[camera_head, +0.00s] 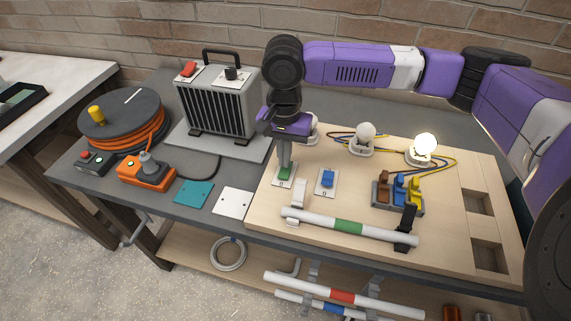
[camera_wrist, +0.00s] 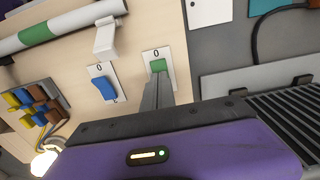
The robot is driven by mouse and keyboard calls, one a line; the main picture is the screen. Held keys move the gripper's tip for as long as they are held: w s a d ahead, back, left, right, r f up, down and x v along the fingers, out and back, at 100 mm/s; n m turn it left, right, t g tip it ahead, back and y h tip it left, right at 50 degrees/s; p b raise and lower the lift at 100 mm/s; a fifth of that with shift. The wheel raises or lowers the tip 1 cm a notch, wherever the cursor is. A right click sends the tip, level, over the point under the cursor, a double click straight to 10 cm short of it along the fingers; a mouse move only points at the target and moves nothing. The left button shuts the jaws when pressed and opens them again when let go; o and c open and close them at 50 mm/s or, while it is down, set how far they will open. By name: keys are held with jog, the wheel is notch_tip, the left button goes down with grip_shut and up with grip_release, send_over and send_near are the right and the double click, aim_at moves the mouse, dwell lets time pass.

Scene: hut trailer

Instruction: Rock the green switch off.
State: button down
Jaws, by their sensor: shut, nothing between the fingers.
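The green switch (camera_head: 285,173) sits on a white plate on the wooden board, left of the blue switch (camera_head: 327,179). My gripper (camera_head: 285,163) is shut and empty, pointing down with its fingertips right at the green switch, touching or nearly so. The wrist view shows the green switch (camera_wrist: 158,66) just past the fingertips (camera_wrist: 157,80), with a 0 mark beside it; the fingers hide part of its plate. The blue switch (camera_wrist: 105,88) is there too. The right bulb (camera_head: 425,145) is lit; the middle bulb (camera_head: 365,132) is unlit. A bulb behind my gripper is mostly hidden.
A white pipe with a green band (camera_head: 348,227) lies in front of the switches, held by clips. Wire connectors (camera_head: 398,192) stand to the right. A heater (camera_head: 217,100) stands behind left, near a cable reel (camera_head: 120,117). A white plate (camera_head: 233,202) lies left of the board.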

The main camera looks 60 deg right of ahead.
aim_at(284, 172)
notch_tip(284, 172, up, 5)
jog(key=p, duration=0.4)
jog(key=shift+f, duration=0.2)
dwell(0.5)
